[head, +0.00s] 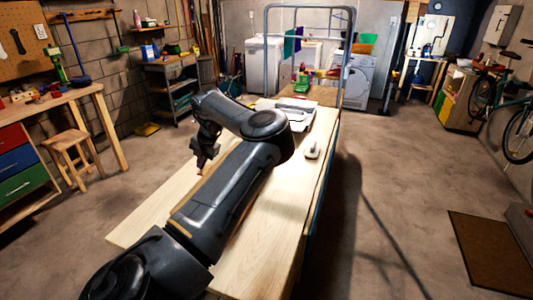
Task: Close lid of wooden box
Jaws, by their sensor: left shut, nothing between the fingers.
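My left arm reaches in from the bottom left over the long light-wood table (285,220). Its gripper (201,168) points down above the table's left side, with its fingers together and nothing seen between them. A narrow brown wooden edge (208,184) shows beside my forearm, close to the gripper; it may belong to the wooden box, but my arm hides most of that area. I cannot make out the box's lid or how far open it is. My right gripper is not in view.
White and grey items (290,113) lie farther back. A metal rail frame (310,8) stands at the far end. A wooden stool (70,152) stands left.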

